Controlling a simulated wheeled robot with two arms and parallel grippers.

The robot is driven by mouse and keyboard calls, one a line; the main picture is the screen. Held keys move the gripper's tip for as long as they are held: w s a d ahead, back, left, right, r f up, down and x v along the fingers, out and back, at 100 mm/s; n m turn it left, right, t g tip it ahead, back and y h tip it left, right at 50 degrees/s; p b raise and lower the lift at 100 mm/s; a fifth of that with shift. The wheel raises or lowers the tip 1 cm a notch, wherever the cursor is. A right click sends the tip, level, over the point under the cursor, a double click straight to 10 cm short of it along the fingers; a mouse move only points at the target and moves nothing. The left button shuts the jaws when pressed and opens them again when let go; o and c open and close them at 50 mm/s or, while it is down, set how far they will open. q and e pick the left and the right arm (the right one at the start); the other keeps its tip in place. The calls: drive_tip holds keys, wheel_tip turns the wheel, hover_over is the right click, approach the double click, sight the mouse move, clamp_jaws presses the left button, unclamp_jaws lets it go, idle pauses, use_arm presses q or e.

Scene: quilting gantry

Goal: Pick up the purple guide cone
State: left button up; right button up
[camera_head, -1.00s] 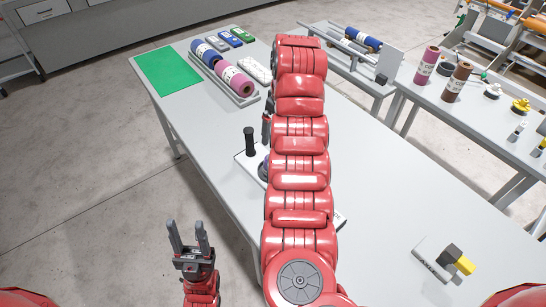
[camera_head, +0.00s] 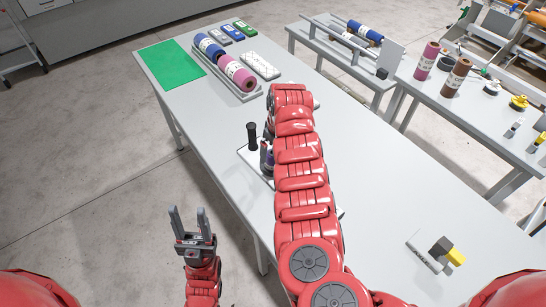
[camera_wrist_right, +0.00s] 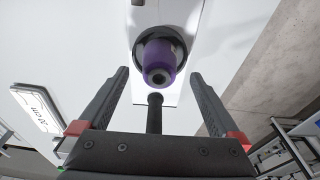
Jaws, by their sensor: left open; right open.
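The purple guide cone (camera_wrist_right: 158,62) shows in the right wrist view, with a dark round base and a dark hole in its tip. In the head view only a sliver of the cone (camera_head: 269,162) shows beside my right arm. My right gripper (camera_wrist_right: 160,74) is open, with one finger to each side of the cone in the picture; no contact shows. In the head view my right arm hides most of this gripper. My left gripper (camera_head: 189,222) is open and empty, pointing up off the table's near-left side.
A black post (camera_head: 252,137) stands beside the cone on a white plate (camera_head: 246,155). The grey table (camera_head: 400,190) also holds a green mat (camera_head: 170,64), a pink roll (camera_head: 237,73) in a tray, and a yellow-and-black block (camera_head: 447,250). The table's middle right is clear.

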sight(273, 153)
drive_tip(key=shift+w+a+f+p, duration=0.1)
drive_tip(key=shift+w+f+p, duration=0.1)
drive_tip(key=shift+f, duration=0.6)
drive_tip(key=shift+w+a+f+p, duration=0.1)
drive_tip(key=shift+f+p, duration=0.05)
drive_tip(key=shift+f, duration=0.6)
drive_tip(key=shift+c, duration=0.3)
drive_tip(key=c, duration=1.5)
drive_tip(key=shift+r, duration=0.1)
